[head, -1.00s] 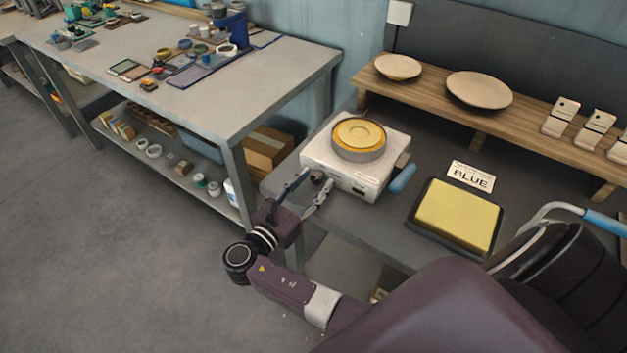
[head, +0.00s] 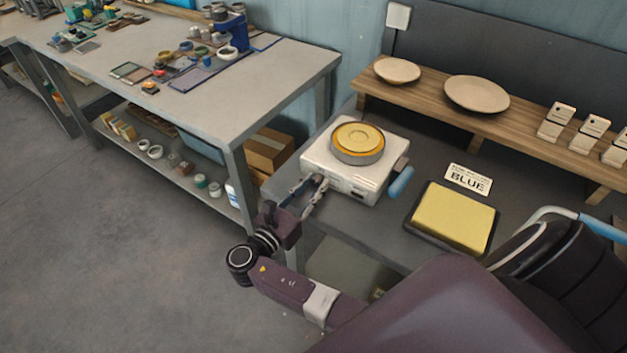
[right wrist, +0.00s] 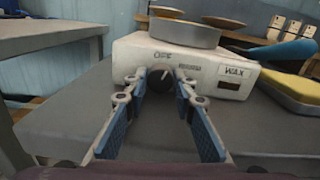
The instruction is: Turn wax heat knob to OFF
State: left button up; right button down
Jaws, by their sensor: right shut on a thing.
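The wax heater (head: 345,184) is a white box on the dark table, with a pan of yellow wax (head: 357,138) on top. My right gripper (head: 312,187) is at the heater's front left. In the right wrist view its blue-padded fingers (right wrist: 162,88) are closed on the knob, one on each side. My left gripper is not in view.
A blue handle (head: 401,182) sticks out at the heater's right side. A yellow sponge pad in a black tray (head: 411,222) and a BLUE sign (head: 468,178) lie to the right. A wooden shelf (head: 430,108) with plates stands behind. A grey workbench (head: 215,115) is at left.

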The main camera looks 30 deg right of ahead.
aim_at(296, 206)
jog(key=n+p, duration=0.2)
jog(key=p, duration=0.1)
jog(key=shift+r, duration=0.35)
jog(key=shift+f+n+p, duration=0.25)
jog(key=shift+n+p, duration=0.6)
jog(key=shift+n, duration=0.15)
jog(key=c, duration=1.6)
grip_release()
jog(key=shift+f, duration=0.1)
jog(key=shift+a, duration=0.1)
jog(key=v, duration=0.7)
jog(key=shift+s+a, duration=0.1)
